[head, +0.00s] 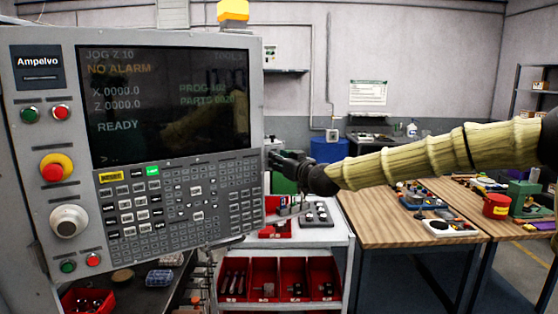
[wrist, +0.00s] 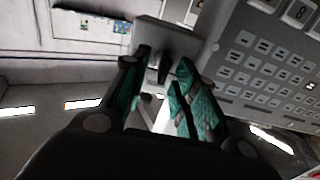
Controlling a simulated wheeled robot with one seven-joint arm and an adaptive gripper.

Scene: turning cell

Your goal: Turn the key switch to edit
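The control panel (head: 120,140) stands at the left in the head view, its screen reading JOG and NO ALARM. My gripper (head: 281,163) is at the panel's right edge. In the wrist view my gripper (wrist: 165,62) has its two teal-padded fingers apart. A dark upright piece that looks like the key (wrist: 164,70) stands between the fingertips, in front of a grey plate (wrist: 178,40) beside the panel. I see gaps beside it, so the fingers do not look closed on it. The switch's position marks cannot be read, and the head view does not show the key.
The panel's keypad (wrist: 255,65) lies close to the right finger in the wrist view. Below my arm is a white cart (head: 310,238) with red bins (head: 262,272). A wooden table (head: 385,222) with parts stands to the right.

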